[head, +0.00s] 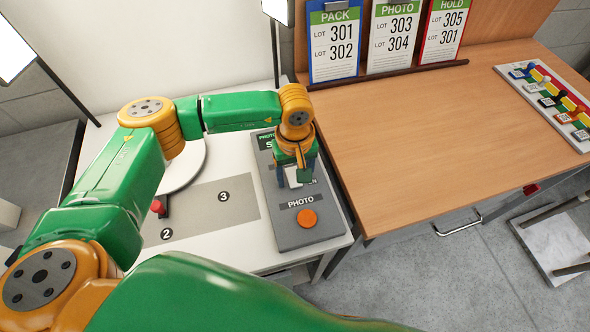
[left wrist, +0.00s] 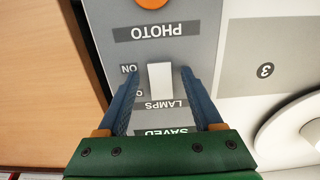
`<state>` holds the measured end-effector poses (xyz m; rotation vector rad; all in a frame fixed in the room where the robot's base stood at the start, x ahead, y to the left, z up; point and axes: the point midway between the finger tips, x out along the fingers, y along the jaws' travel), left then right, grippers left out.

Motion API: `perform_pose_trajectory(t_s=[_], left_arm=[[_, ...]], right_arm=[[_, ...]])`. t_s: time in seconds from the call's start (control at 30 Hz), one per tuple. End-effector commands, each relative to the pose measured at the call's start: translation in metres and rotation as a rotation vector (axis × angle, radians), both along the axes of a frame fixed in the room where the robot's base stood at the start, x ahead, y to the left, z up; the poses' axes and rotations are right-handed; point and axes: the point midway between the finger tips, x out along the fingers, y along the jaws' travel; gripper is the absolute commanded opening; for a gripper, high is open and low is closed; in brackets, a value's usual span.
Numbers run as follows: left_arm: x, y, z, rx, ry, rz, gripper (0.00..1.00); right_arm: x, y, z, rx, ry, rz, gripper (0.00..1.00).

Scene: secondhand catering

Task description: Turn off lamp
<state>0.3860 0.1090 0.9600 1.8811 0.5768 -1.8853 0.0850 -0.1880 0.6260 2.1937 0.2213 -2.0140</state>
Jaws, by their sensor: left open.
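The grey control panel (head: 286,235) lies on the white table. In the left wrist view, a white rocker switch (left wrist: 160,80) sits on it beside the words LAMPS and ON; an OFF label is partly hidden by a finger. My left gripper (head: 296,178) points down over this switch. In the left wrist view its open blue fingers (left wrist: 159,74) stand on either side of the switch, with gaps between; whether they touch the panel I cannot tell. Two lamp heads glow white, one at the upper left (head: 12,50) and one at the top (head: 277,8). My right gripper is out of view.
An orange PHOTO button (head: 307,218) is on the panel's near end. A red item (head: 158,207) stands by a white disc (head: 187,168) on the white table. A wooden desk (head: 430,150) adjoins on the right, its middle clear, with a block tray (head: 552,100) at its far right.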

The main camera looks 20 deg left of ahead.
Motion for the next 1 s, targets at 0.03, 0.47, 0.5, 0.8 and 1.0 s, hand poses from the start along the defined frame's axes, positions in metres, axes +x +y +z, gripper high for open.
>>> perform_pose_trajectory(t_s=[0.03, 0.47, 0.5, 0.8, 1.0], left_arm=[[0.000, 0.000, 0.000, 0.000, 0.000, 0.000, 0.68], [0.000, 0.000, -0.001, -0.003, 0.006, 0.002, 0.00], [0.001, 0.001, -0.004, -0.009, 0.019, 0.005, 0.00], [0.007, 0.005, -0.003, -0.137, 0.203, 0.004, 0.00], [0.007, 0.004, 0.002, -0.147, 0.217, 0.000, 0.00]], right_arm=[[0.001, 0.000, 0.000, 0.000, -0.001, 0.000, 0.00], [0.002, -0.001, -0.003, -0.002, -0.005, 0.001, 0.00], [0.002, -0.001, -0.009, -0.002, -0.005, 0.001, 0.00], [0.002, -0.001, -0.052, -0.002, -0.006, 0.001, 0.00], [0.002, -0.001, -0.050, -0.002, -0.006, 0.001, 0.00]])
